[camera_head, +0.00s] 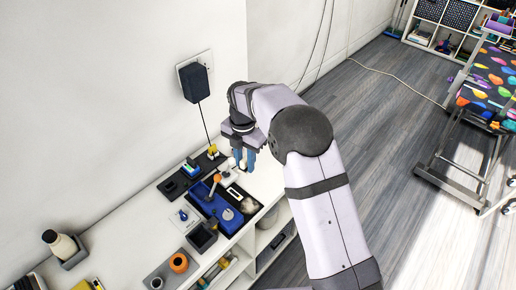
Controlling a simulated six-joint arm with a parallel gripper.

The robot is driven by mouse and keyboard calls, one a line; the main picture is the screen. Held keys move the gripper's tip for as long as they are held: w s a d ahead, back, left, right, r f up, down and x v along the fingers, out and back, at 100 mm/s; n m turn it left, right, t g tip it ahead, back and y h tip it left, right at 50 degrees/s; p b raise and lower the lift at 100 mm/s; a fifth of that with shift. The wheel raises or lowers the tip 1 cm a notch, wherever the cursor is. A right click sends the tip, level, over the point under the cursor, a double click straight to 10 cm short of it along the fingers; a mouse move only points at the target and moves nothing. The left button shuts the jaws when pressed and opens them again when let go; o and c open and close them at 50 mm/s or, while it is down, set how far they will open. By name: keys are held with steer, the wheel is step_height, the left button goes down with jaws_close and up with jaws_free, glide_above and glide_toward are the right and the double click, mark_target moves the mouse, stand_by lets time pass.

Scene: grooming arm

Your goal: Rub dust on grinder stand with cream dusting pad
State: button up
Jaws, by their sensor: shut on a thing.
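My gripper (244,165) points down over the far right end of the white counter. Its blue fingers are shut on a small pale thing, mostly hidden between them, which looks like the cream dusting pad. Just left of the fingers, a dark base (207,161) with a small yellow-and-white part lies near the wall; it may be the grinder stand, but I cannot be sure. A whitish piece shows beside the fingertips. Dust is too small to make out, and I cannot tell whether the pad touches anything.
A blue tray (209,205) holds an orange-tipped tool and pale items. A black open box (202,238) stands in front of it. A bottle (62,246) and an orange pot (179,263) stand farther left. A dark adapter (195,83) is on the wall, its cord hanging down.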

steer(key=s+a+f+m+p, duration=0.1)
steer(key=s+a+f, duration=0.1)
steer(key=f, duration=0.3)
steer(key=shift+s+a+f+m+p, duration=0.2)
steer(key=shift+s+f+m+p, duration=0.15)
steer(key=shift+s, duration=0.4)
